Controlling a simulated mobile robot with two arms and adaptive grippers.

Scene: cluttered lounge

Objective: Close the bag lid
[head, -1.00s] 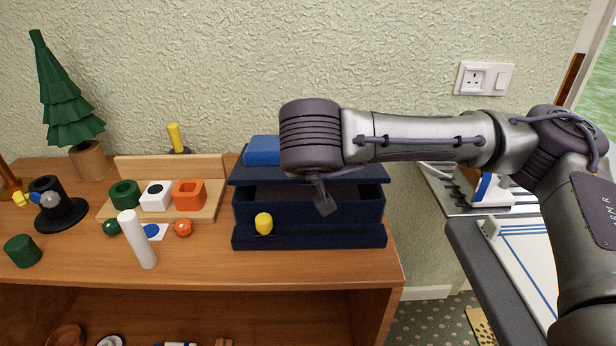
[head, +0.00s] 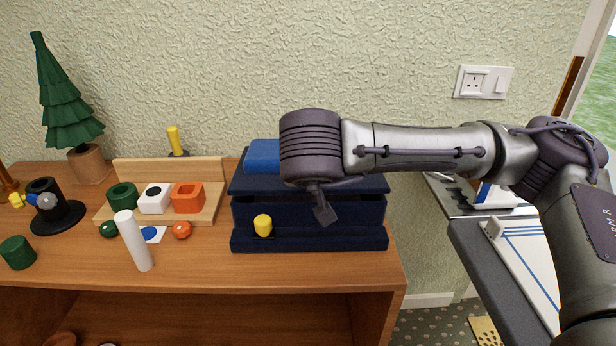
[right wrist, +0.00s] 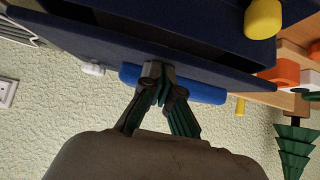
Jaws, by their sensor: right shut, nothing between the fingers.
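The bag is a dark navy box (head: 330,242) on the wooden cabinet, with a yellow knob (head: 263,225) on its front. Its navy lid (head: 368,184) hangs over the body with a narrow dark gap beneath. A brighter blue bar (head: 262,155) lies along the lid's top, partly hidden by my right wrist. My right gripper (head: 323,212) is shut and empty at the lid, pointing down. In the right wrist view, the shut fingertips (right wrist: 158,72) are at the lid (right wrist: 100,42), beside the blue bar (right wrist: 205,91); contact is hard to confirm. My left gripper is out of view.
Left of the bag stands a wooden rack (head: 212,170) with green, white and orange blocks. A white cylinder (head: 133,242), small balls and a black stand (head: 55,212) are further left. A green tree (head: 60,100) stands at the back. The wall is close behind.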

